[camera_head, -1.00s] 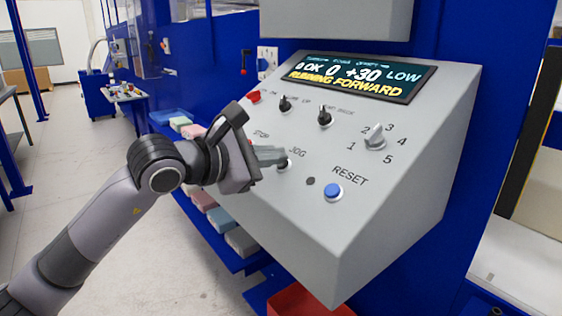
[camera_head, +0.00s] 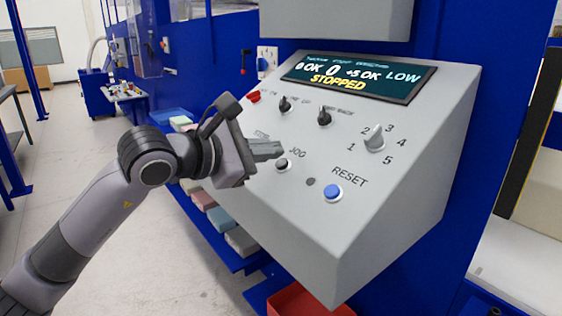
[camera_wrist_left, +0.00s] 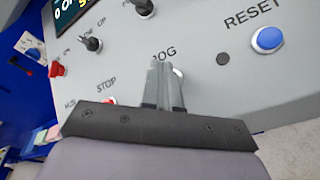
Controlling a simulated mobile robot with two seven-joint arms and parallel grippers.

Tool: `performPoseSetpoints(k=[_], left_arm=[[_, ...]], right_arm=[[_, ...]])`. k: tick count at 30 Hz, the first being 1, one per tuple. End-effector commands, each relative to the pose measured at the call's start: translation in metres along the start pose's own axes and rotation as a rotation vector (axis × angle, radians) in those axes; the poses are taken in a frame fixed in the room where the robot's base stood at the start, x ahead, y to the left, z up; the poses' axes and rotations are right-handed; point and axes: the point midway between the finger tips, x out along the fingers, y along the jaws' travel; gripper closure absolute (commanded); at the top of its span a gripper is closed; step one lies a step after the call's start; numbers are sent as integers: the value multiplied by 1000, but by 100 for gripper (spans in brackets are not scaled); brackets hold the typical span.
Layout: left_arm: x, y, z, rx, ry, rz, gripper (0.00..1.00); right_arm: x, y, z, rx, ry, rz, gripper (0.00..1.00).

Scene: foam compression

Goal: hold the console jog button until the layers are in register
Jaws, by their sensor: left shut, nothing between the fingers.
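The grey sloped console (camera_head: 330,235) carries the JOG button (camera_head: 283,165), a small dark button in a pale ring below its label. My left gripper (camera_head: 280,149) is shut and empty. Its fingertips are just above and beside the button, seemingly off it. In the left wrist view the shut fingers (camera_wrist_left: 163,70) cover most of the button, and only a pale edge of it (camera_wrist_left: 180,76) shows. The display (camera_head: 358,77) reads "0 OK", "0", "+5 OK", "LOW" and "STOPPED". No foam layers can be made out for certain. My right gripper is out of view.
The blue RESET button (camera_head: 333,192) is right of JOG. Black selector switches (camera_head: 324,117) and a numbered grey knob (camera_head: 375,138) sit above. A red button (camera_wrist_left: 57,69) and a STOP button (camera_wrist_left: 110,101) lie left. A red bin (camera_head: 300,302) stands below.

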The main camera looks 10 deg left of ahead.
Motion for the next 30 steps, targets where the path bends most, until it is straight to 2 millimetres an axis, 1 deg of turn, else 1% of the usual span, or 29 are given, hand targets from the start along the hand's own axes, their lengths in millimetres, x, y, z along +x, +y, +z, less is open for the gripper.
performPoseSetpoints(k=[8,21,30], left_arm=[[-4,4,4,1,-1,2,100],[-33,25,25,0,0,2,100],[-35,26,26,0,-1,1,100]], right_arm=[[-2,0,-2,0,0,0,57],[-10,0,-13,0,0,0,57],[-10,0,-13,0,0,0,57]])
